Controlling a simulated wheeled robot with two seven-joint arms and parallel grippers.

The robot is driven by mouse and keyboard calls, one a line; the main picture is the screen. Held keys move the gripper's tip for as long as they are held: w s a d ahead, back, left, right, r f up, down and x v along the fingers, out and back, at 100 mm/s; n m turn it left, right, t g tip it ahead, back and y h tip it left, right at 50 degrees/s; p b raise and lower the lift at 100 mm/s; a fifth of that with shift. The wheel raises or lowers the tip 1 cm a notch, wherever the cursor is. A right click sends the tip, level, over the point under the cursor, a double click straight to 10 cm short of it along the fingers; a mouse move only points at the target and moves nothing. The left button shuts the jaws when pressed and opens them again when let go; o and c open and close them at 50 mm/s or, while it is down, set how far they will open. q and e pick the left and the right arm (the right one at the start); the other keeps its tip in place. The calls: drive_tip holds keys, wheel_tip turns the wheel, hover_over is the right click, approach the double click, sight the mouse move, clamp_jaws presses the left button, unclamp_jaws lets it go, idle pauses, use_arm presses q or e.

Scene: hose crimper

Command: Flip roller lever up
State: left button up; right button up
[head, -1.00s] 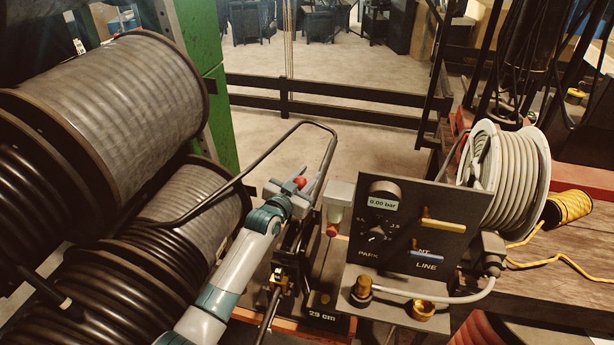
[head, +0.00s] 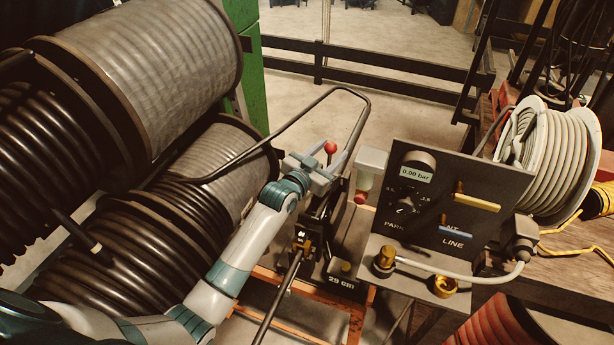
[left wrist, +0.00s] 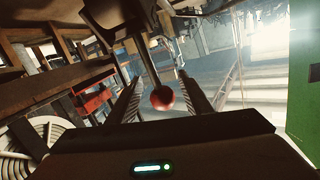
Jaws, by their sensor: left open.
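The roller lever shows as a red ball knob (head: 331,148) on a dark arm, beside the black hose loop in the head view. In the left wrist view the red knob (left wrist: 163,99) sits between my two fingers, with its dark rod running upward in that picture. My left gripper (head: 328,160) is open around the knob, and I see a gap between the knob and each finger. Much of the lever's rod is hidden behind the gripper in the head view. My right gripper is not in view.
Large hose reels (head: 150,80) stand close on the left. A black control panel (head: 440,205) with a 0.00 bar display stands to the right, with a white hose reel (head: 548,160) behind it. A black hose loop (head: 362,110) arches just behind the gripper.

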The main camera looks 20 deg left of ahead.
use_arm(q)
drive_tip(key=b+v, duration=0.2)
drive_tip(key=v, duration=1)
drive_tip(key=shift+f, duration=0.15)
drive_tip(key=shift+s, duration=0.1)
drive_tip(key=shift+c, duration=0.7)
